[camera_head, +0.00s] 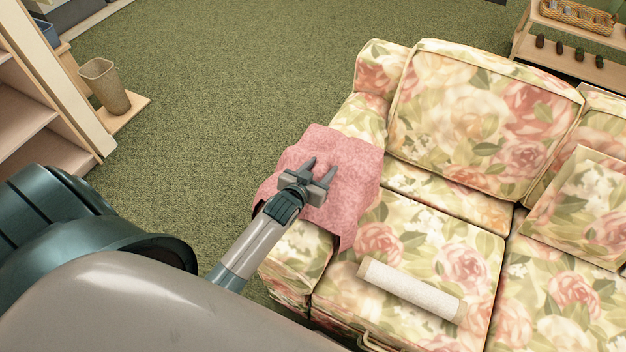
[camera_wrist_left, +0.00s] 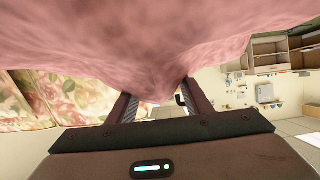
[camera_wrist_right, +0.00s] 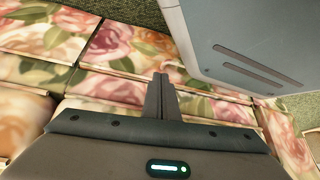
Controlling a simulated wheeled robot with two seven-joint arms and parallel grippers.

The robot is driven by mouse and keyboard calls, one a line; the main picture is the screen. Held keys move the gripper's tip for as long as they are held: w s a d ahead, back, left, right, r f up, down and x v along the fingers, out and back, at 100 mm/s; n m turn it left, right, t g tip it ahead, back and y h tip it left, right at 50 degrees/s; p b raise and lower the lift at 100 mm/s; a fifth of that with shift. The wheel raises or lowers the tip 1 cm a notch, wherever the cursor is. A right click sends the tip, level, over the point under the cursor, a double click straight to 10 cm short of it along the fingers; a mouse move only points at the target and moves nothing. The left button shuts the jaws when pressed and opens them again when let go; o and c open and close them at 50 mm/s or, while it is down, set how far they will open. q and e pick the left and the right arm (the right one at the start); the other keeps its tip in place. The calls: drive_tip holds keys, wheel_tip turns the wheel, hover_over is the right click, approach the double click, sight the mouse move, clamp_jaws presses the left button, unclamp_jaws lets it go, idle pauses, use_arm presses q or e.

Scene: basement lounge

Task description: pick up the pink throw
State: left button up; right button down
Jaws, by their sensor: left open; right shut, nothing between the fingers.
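The pink throw (camera_head: 352,178) lies draped over the left arm of the floral sofa (camera_head: 470,125). My left gripper (camera_head: 320,167) is over the throw in the head view, its two fingers apart. In the left wrist view the throw (camera_wrist_left: 150,45) fills the upper part, and a fold of it hangs down between the open fingers (camera_wrist_left: 155,100). I cannot tell whether the fingers touch it. My right gripper (camera_wrist_right: 162,90) shows only in the right wrist view. It is shut and empty, with the floral sofa cushions behind it.
A white paper roll (camera_head: 412,288) lies on the sofa seat. A loose floral cushion (camera_head: 585,205) leans at the right. A wastebasket (camera_head: 104,86) stands by wooden shelves at the left. A low shelf with a basket (camera_head: 578,16) is at the back right. The green carpet is clear.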

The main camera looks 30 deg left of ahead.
idle(0.5)
use_arm(q)
clamp_jaws()
drive_tip(key=shift+r, duration=0.1)
wheel_tip(320, 180, up, 18)
idle(0.6)
idle(0.5)
